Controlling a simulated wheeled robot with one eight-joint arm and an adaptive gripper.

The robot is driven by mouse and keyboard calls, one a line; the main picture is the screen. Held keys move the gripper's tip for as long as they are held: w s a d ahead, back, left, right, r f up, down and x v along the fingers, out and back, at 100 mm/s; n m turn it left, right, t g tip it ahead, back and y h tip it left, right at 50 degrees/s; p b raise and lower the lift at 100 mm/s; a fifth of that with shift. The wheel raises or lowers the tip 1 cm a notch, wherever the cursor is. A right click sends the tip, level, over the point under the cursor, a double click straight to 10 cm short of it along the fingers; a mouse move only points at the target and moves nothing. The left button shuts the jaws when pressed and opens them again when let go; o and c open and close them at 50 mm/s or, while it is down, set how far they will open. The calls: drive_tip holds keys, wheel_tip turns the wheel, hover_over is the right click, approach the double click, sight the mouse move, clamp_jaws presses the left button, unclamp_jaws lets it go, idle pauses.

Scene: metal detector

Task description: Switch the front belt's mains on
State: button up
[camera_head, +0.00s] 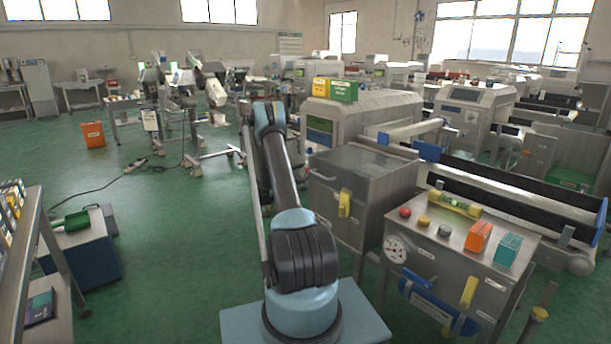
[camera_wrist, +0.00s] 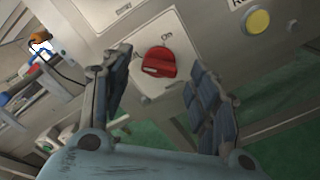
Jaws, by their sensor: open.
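A red rotary knob (camera_wrist: 159,63) sits on a pale plate (camera_wrist: 172,27) on a grey metal panel, in the wrist view. The word "On" is printed on the plate above the knob's right side. My gripper (camera_wrist: 157,70) is open, with one dark padded finger on each side of the knob as seen in this view. I cannot tell whether either finger touches it. In the head view my arm reaches away toward the machines, and its gripper end is hidden. I cannot pick out the red knob there.
A yellow round button (camera_wrist: 257,21) is right of the knob on the panel. In the head view, a steel cabinet (camera_head: 365,170) and a control box with a gauge (camera_head: 396,250) stand right of my arm. Green floor (camera_head: 170,240) is open to the left.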

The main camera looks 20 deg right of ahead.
drive_tip(key=shift+x, duration=1.2)
drive_tip(key=shift+c, duration=0.2)
drive_tip(key=c, duration=1)
drive_tip(key=shift+f+m, duration=0.2)
drive_tip(key=shift+m, duration=8.8)
